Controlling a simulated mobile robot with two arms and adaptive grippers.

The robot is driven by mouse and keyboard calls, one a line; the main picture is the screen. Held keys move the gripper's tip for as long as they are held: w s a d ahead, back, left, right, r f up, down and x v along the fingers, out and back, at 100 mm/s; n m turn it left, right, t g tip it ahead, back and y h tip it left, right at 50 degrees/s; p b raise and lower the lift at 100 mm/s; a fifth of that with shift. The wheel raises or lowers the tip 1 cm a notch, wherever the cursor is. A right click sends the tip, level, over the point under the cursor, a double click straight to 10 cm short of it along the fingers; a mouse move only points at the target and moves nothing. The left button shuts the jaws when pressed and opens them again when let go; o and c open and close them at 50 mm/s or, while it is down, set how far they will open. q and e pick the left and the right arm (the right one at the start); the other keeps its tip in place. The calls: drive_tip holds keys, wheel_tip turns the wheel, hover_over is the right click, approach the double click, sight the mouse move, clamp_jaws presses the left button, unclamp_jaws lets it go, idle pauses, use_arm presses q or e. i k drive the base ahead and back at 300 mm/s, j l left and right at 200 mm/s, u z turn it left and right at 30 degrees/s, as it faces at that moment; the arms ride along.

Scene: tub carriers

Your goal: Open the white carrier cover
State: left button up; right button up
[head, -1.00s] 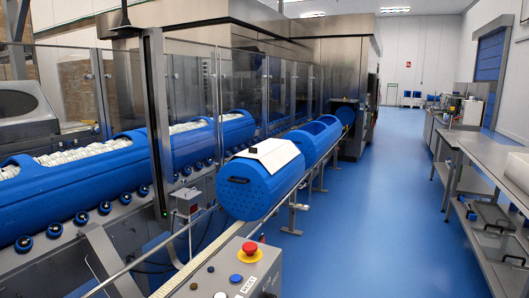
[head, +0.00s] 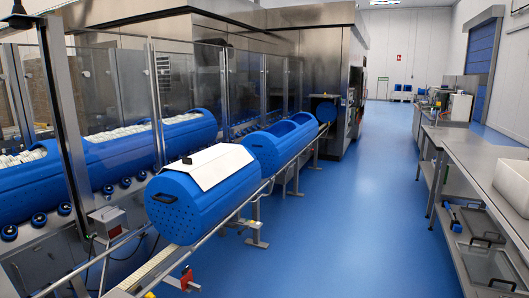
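The white carrier cover (head: 213,166) lies shut on top of the nearest blue carrier (head: 190,205), a round tub with a perforated end. A small black knob (head: 187,161) sits near the cover's left edge. A black handle (head: 163,198) is on the carrier's near end. The carrier rests on a rail conveyor left of the picture's middle. Neither of my grippers shows in the head view.
An open-topped blue carrier (head: 283,141) stands right behind on the same conveyor. Filled blue carriers (head: 150,147) stand behind glass panels at left. A steel bench (head: 470,160) runs along the right. The blue floor (head: 345,200) between is clear.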

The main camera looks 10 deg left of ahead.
sight(209, 166)
drive_tip(key=i+l+u, duration=0.15)
drive_tip(key=i, duration=0.4)
drive_tip(key=i+l+u, duration=0.1)
drive_tip(key=i, duration=0.4)
drive_tip(key=i+l+u, duration=0.15)
drive_tip(key=i, duration=0.4)
